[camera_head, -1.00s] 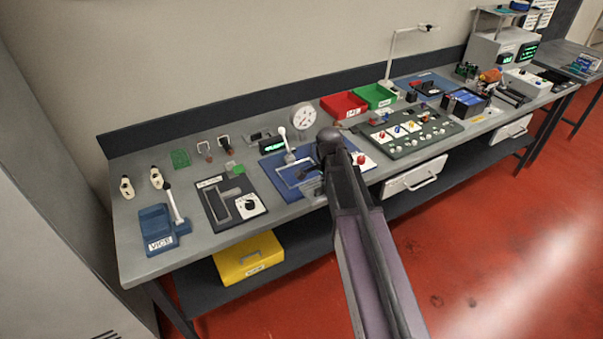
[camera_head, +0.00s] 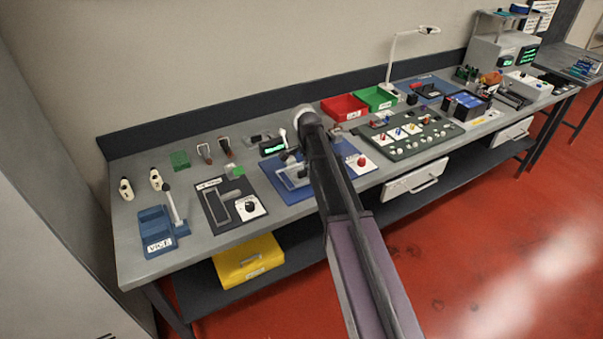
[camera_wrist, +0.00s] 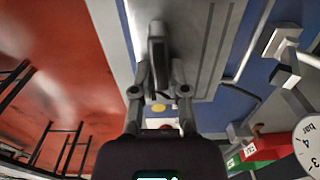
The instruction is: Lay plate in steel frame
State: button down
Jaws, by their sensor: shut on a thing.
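My gripper (camera_wrist: 160,92) is shut on the upright dark grip of a grey plate (camera_wrist: 207,40) in the wrist view. The plate's flat, lined face lies beyond the fingers, over the blue board (camera_wrist: 258,80). A thin pale rail of the steel frame (camera_wrist: 250,45) runs along the plate's right side. I cannot tell whether the plate touches the frame or hangs above it. In the head view the blue board (camera_head: 287,192) lies at the bench front, with grey metal (camera_head: 297,174) partly behind my arm. My gripper is hidden there by the arm.
A lever with a white block (camera_wrist: 284,42) stands right of the plate. A gauge (camera_wrist: 310,142) is close by. A red button (camera_head: 362,161) sits right of my arm. A dark slotted panel (camera_head: 222,205) lies left; red (camera_head: 343,107) and green (camera_head: 377,97) bins stand behind.

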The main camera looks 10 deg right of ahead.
aim_at(302, 168)
jog(key=shift+w+a+f, duration=0.1)
jog(key=shift+w+a, duration=0.15)
jog(key=shift+w, duration=0.45)
jog(key=shift+w+a, duration=0.2)
jog(key=shift+w, duration=0.45)
jog(key=shift+w+a, duration=0.1)
jog(key=shift+w, duration=0.2)
jog(key=shift+w+a+f+b, duration=0.1)
jog(key=shift+w+f+b, duration=0.1)
jog(key=shift+f+b, duration=0.3)
jog(key=shift+w+f+b, duration=0.15)
jog(key=shift+f+b, duration=0.3)
jog(key=shift+b, duration=0.05)
jog(key=shift+f+b, duration=0.95)
jog(key=c, duration=0.6)
grip_release()
jog(key=shift+c, duration=0.2)
notch_tip(302, 168, up, 12)
jog(key=p, duration=1.2)
